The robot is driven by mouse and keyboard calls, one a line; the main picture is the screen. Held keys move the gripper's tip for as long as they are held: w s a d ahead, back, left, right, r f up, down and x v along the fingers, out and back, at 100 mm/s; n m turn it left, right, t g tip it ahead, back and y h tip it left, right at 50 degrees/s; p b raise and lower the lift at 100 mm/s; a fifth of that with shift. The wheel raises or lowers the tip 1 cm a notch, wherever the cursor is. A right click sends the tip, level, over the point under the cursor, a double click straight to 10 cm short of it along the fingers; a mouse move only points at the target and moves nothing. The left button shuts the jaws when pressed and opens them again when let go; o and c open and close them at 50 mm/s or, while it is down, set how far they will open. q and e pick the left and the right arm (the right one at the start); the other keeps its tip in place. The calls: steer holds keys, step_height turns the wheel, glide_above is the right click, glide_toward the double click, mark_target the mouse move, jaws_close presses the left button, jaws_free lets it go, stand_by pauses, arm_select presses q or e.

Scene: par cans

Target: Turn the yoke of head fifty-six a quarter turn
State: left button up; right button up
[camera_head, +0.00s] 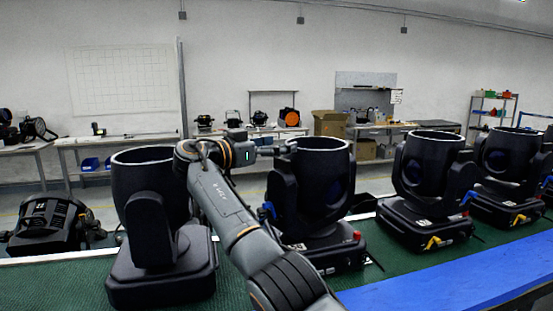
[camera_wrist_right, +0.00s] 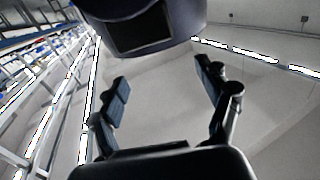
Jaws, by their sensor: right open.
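Several black moving-head lights stand in a row on a green mat: one at left (camera_head: 158,220), one in the middle (camera_head: 312,212), one right of it (camera_head: 425,175) and one at far right (camera_head: 503,165). Each has a round barrel held in a yoke on a base. No number is readable, so I cannot tell which is head fifty-six. My right gripper (camera_head: 278,150) is beside the upper left of the middle head. In the wrist view its two fingers (camera_wrist_right: 164,88) are spread with nothing between them, and a dark barrel (camera_wrist_right: 145,28) hangs over the top. My left gripper is not in view.
The green mat (camera_head: 395,262) has a blue strip (camera_head: 440,285) along its front right. Another dark fixture (camera_head: 48,225) lies at far left. Workbenches (camera_head: 115,140) with a cardboard box (camera_head: 330,122) stand along the back wall. My right arm crosses between the left and middle heads.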

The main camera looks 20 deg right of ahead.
step_height(320, 180, up, 6)
steer(key=shift+c, duration=0.5)
